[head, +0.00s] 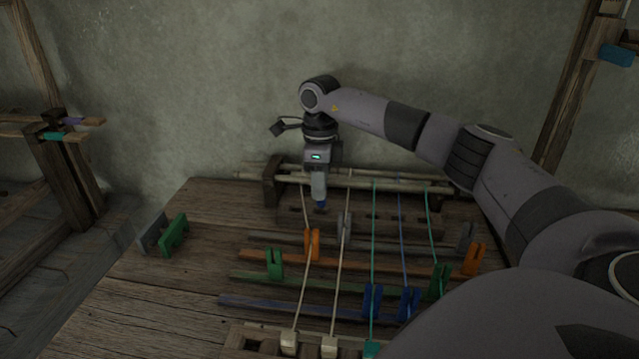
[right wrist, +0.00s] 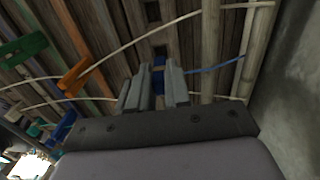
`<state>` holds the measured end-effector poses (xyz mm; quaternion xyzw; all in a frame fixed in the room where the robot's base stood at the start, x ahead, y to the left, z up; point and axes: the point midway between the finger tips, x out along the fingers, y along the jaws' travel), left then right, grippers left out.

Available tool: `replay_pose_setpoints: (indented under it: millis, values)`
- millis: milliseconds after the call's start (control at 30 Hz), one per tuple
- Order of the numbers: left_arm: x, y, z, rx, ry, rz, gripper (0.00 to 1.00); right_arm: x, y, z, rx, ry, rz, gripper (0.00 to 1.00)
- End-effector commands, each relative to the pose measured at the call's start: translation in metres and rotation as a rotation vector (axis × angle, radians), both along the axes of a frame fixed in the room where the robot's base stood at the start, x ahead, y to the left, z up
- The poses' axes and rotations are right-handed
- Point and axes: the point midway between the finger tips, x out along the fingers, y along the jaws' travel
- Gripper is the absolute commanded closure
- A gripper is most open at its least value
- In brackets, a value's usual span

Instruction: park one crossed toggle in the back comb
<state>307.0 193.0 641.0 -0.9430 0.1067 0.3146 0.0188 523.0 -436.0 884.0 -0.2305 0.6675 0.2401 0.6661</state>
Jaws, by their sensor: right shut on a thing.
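My right gripper (head: 319,197) points down over the left part of the back comb (head: 407,225), a slotted wooden bar. It is shut on a blue toggle (head: 321,205), whose lower end shows below the fingertips. In the right wrist view the blue toggle (right wrist: 158,76) sits between the grey fingers (right wrist: 158,88), close to a dark slot of the comb. A blue cord (right wrist: 215,66) runs from near it to a rod. I cannot tell whether the toggle is in a slot. Cream toggles (head: 289,341) and a teal toggle (head: 371,349) are at the front. My left gripper is out of view.
Cream, teal and blue cords (head: 399,225) stretch across the loom. Coloured bars carry upright clips, including orange (head: 312,243), grey (head: 344,228), green (head: 275,264) and blue (head: 372,301). The front comb (head: 250,337) lies at the bottom. Bare table (head: 150,290) is free at left.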

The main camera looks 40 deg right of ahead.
Motion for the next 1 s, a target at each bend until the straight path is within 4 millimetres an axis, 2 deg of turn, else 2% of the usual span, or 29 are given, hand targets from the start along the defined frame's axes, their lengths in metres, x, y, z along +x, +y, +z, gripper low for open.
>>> replay_pose_setpoints:
  millis: [533,867,900,967,1000]
  values:
    - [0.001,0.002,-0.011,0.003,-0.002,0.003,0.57,0.000,0.000,-0.033,-0.001,0.002,0.000,1.00]
    - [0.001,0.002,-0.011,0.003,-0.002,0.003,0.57,0.000,0.000,-0.035,-0.001,0.001,0.000,1.00]
    - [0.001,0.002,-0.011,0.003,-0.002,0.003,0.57,0.000,0.000,-0.035,-0.001,0.001,0.000,0.70]
    - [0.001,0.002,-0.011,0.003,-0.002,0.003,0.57,0.000,0.000,-0.035,-0.001,0.001,0.000,0.53]
    - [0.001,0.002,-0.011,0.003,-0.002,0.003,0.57,0.000,0.000,-0.035,0.000,0.000,0.000,0.53]
